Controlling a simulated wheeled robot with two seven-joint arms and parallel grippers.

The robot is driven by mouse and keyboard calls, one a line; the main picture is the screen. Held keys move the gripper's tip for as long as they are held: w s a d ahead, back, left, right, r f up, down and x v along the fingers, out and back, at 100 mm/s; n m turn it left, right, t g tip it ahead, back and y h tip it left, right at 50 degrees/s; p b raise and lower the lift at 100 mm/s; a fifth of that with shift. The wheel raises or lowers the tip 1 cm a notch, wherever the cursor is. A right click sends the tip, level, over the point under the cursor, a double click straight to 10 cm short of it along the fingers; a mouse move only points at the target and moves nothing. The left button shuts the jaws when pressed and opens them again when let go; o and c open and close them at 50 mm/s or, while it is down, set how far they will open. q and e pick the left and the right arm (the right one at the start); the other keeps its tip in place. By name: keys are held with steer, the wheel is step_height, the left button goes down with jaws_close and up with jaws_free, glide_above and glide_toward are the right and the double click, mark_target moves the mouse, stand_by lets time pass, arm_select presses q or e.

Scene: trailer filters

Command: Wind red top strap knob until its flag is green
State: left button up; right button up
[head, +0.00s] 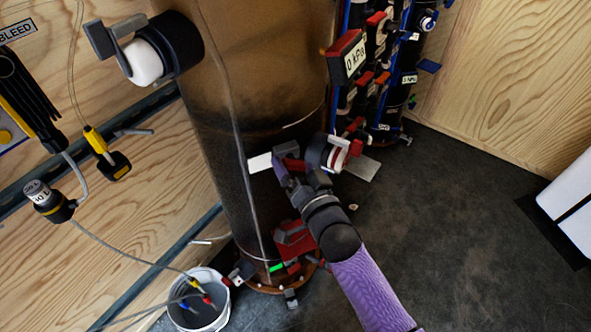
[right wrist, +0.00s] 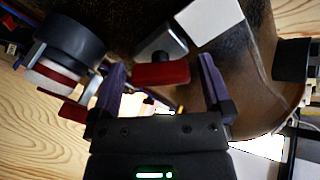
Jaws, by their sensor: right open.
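The large brown cylinder (head: 225,120) stands upright in the middle of the head view. My right gripper (head: 287,163) is at its right side, about mid-height, with jaws open. In the right wrist view, a red bar-shaped knob (right wrist: 160,75) lies between the spread fingers of the gripper (right wrist: 163,72), beside a grey block (right wrist: 163,43). I cannot tell if the fingers touch it. I cannot make out its flag. Lower on the cylinder are a red part (head: 297,240) and a green flag (head: 277,267). My left gripper is not in view.
A black side port with a white and red cap (right wrist: 60,65) stands close to the gripper. Dark pipes with a red gauge (head: 347,56) rise at right behind the cylinder. A white bucket (head: 203,313) stands at lower left. The dark floor at right is mostly clear.

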steer(key=shift+c, duration=0.4)
steer(key=c, duration=1)
steer(key=shift+c, duration=0.2)
steer(key=shift+n, duration=0.3)
steer(key=shift+n, duration=0.3)
steer(key=shift+n+p, duration=0.45)
steer(key=shift+n, duration=1.45)
steer(key=shift+n+p, duration=0.3)
